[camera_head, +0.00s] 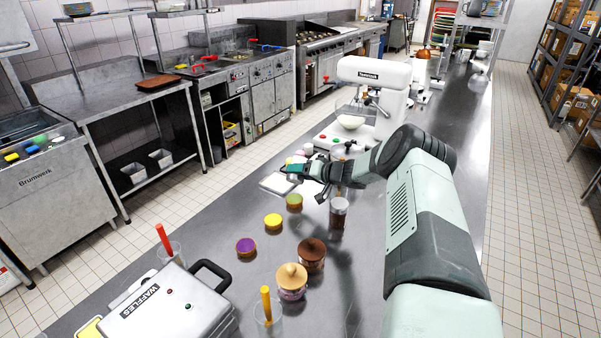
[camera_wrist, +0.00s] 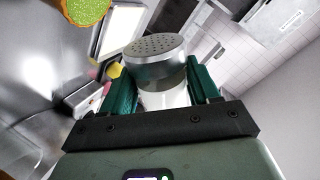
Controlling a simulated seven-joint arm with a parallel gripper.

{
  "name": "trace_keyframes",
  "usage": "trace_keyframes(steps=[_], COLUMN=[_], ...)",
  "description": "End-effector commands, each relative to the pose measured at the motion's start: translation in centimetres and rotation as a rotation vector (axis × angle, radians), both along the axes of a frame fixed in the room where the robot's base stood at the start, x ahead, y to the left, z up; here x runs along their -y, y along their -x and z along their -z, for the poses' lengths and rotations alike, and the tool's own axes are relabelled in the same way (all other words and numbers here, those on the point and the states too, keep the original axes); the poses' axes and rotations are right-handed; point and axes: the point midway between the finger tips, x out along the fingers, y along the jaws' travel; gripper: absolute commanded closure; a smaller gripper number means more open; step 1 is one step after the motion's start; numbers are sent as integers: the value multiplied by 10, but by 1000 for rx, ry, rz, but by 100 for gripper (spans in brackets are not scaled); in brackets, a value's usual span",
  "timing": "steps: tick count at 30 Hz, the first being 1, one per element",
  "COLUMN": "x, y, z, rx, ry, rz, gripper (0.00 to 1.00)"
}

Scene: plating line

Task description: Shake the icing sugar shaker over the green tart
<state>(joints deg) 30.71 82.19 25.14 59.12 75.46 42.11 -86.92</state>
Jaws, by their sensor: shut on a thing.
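The icing sugar shaker (camera_wrist: 155,62) has a silver lid with many small holes and a pale body. My gripper (camera_wrist: 163,92) is shut on it, with a green finger on each side, in the wrist view. The shaker's lid points away from the palm. In the head view my gripper (camera_head: 296,170) is above the counter, just beyond the green tart; the shaker is hard to make out there. The green tart (camera_head: 294,201) stands on the counter with a brown crust. It also shows at the top left edge of the wrist view (camera_wrist: 82,10), partly cut off.
A yellow tart (camera_head: 273,221) and a purple tart (camera_head: 246,246) stand nearer. A dark-filled shaker (camera_head: 339,214) stands right of the green tart.

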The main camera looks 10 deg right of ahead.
Motion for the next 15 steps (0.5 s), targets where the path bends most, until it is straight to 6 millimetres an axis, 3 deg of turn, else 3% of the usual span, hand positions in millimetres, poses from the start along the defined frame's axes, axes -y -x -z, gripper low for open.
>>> trace_keyframes(steps=[7,15], x=[0,0], y=[-1,-1], z=[-22,-3], rx=[1,0], ry=[-1,-2], rz=[2,0], gripper=[75,75])
